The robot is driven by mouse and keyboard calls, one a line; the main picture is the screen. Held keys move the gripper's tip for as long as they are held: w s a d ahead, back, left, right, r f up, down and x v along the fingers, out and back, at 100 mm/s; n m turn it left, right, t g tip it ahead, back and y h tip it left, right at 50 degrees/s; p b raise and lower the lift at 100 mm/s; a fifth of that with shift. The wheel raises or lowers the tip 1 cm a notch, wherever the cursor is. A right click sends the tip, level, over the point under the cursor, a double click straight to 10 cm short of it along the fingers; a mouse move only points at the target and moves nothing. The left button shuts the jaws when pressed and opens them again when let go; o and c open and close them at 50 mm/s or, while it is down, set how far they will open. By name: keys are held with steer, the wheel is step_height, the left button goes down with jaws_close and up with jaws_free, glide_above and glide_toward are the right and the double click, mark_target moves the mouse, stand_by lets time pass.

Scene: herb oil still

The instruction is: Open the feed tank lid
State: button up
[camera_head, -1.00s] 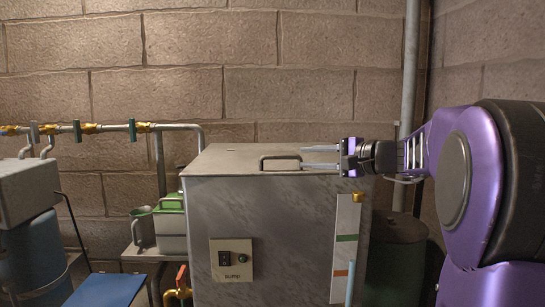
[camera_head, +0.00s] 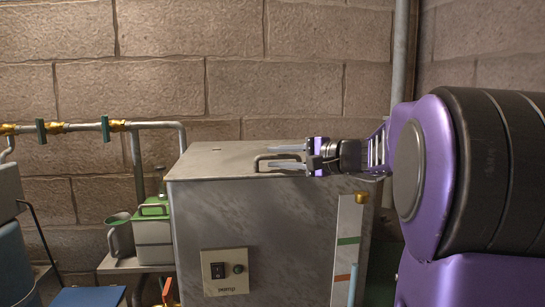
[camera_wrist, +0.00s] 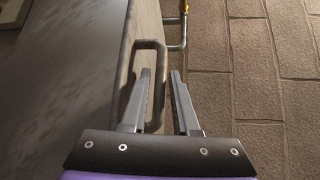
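The feed tank (camera_head: 275,235) is a grey metal box in the middle of the head view. Its flat lid (camera_head: 212,160) lies closed on top.
A green and white container (camera_head: 152,230) and a grey jug (camera_head: 121,238) stand on a shelf left of the tank. A pipe with green-handled valves (camera_head: 105,128) runs along the brick wall. A switch panel (camera_head: 226,271) and a sight gauge (camera_head: 347,240) are on the tank's front.

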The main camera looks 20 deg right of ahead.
jaws_close()
stand_by(1.5)
